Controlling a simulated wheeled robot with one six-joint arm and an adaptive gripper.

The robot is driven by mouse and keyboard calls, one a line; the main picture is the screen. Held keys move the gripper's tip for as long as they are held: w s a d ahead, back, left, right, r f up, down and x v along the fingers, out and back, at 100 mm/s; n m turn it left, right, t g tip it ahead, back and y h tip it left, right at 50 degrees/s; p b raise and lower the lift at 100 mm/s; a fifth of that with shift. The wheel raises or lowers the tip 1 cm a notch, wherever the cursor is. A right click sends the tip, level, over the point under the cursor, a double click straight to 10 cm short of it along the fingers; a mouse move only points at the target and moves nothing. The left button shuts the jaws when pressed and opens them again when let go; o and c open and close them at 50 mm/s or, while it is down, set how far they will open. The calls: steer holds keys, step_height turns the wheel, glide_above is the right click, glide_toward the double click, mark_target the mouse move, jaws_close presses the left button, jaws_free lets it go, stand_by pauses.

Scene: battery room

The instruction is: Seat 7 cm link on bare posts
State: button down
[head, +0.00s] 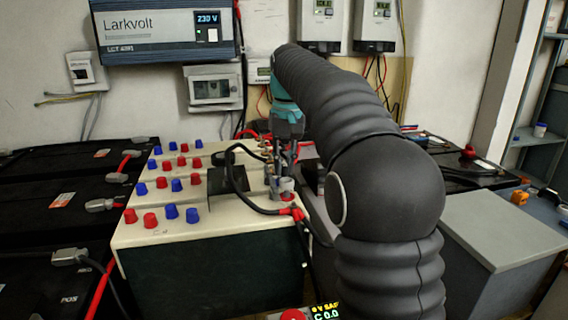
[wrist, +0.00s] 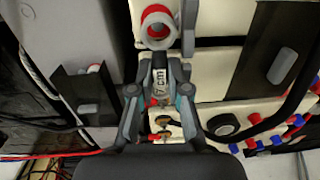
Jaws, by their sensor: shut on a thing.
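My gripper (wrist: 158,92) is shut on a grey link (wrist: 158,72) marked "7 cm" in the wrist view, one finger on each side. In the head view my gripper (head: 284,150) is over the right edge of the cream battery top (head: 170,228). A round terminal with a red and white ring (wrist: 157,27) shows past the link's far end. Brass-coloured parts (wrist: 162,118) show below the link, partly hidden by my fingers. I cannot tell whether the link touches any post.
Several red and blue caps (head: 150,219) stand in rows on the battery top. A black plate (head: 228,181) and a black cable (head: 243,195) with a red end (head: 292,213) are close to my gripper. Black batteries (head: 50,230) stand left; a grey box (head: 505,232) stands right.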

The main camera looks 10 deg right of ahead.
steer(key=shift+f, duration=1.2)
stand_by(1.6)
